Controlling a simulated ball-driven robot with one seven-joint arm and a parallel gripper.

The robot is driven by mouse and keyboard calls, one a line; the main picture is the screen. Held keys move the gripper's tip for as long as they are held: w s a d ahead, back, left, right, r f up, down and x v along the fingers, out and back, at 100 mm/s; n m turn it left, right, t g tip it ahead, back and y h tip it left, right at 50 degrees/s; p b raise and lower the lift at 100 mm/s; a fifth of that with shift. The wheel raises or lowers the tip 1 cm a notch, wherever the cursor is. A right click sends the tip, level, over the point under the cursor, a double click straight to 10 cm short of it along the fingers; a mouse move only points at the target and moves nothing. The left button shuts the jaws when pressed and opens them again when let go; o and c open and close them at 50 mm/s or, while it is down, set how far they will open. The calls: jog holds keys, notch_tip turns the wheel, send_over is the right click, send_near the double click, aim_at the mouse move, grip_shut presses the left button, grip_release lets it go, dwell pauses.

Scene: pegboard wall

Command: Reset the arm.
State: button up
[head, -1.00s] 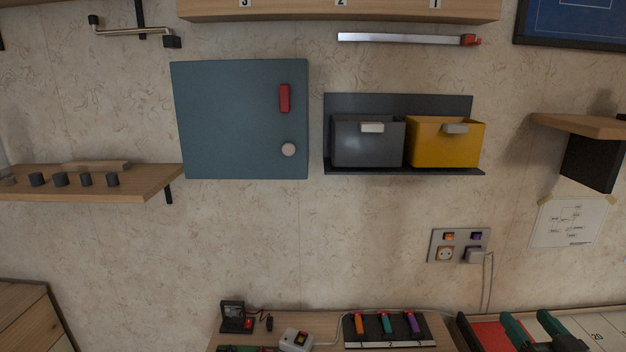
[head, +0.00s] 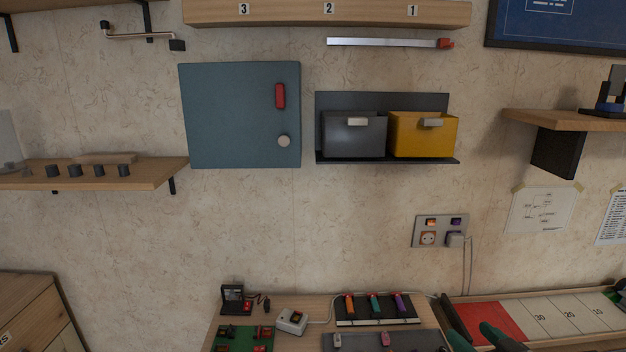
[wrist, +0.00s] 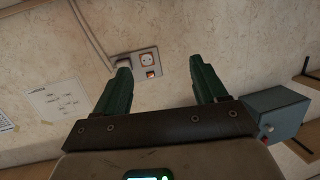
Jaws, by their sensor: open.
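My gripper (head: 474,338) shows at the bottom right of the head view, its green fingers in front of the workbench's right part. In the wrist view my gripper (wrist: 162,88) has its two green fingers wide apart with nothing between them. Beyond the fingers are the wall and the socket plate (wrist: 146,64), which also shows in the head view (head: 440,231). The rest of my arm is below the head view's edge.
Above are a teal cabinet (head: 230,115), grey (head: 352,138) and yellow (head: 422,138) bins, and shelves (head: 150,172) (head: 560,120).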

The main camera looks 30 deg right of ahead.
jog(key=w+a+f+n+g+y, duration=0.1)
jog(key=a+f, duration=0.1)
jog(key=a, duration=0.2)
jog(key=w+a+f+g+y, duration=0.1)
jog(key=a+f+y, duration=0.1)
jog(key=a, duration=0.2)
jog(key=w+a+f+n+g+y, duration=0.1)
jog(key=a+f, duration=0.1)
jog(key=a, duration=0.2)
jog(key=shift+a+f+n+y, duration=0.15)
jog(key=shift+f+n+y, duration=0.05)
jog(key=shift+n+y, duration=0.1)
jog(key=s+a+f+n+g+y, duration=0.1)
jog(key=s+a+f+g, duration=0.2)
jog(key=a, duration=0.4)
jog(key=s+a+f+n+g, duration=0.1)
jog(key=s+a+f+g, duration=0.25)
jog(key=a, duration=0.25)
jog(key=s+d+f+g, duration=0.1)
jog(key=s+f+g, duration=0.3)
jog(key=s, duration=0.6)
jog(key=shift+s+d+f+m, duration=0.2)
jog(key=shift+d+f+m, duration=0.15)
jog(key=shift+f, duration=0.55)
